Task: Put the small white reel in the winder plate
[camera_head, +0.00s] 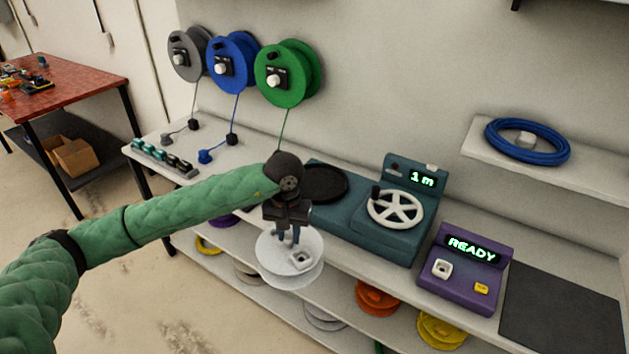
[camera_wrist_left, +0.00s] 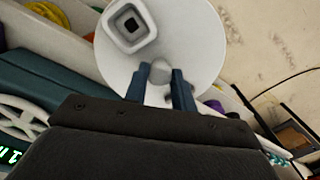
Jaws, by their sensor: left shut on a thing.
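The small white reel (camera_head: 289,266) hangs in my left gripper (camera_head: 288,235), in front of the bench's front edge. The winder plate (camera_head: 325,183) is a black disc on the teal winder (camera_head: 385,240), behind and right of the gripper. It looks empty, though my arm is close to its left side. My right gripper is not in view.
A white handwheel (camera_head: 395,208) and a "1 m" display stand right of the plate. A purple tester (camera_head: 465,270) reads READY. Green, blue and grey wall spools (camera_head: 283,75) hang above. Coloured reels (camera_head: 377,297) lie on the lower shelf. A dark mat (camera_head: 560,310) lies at right.

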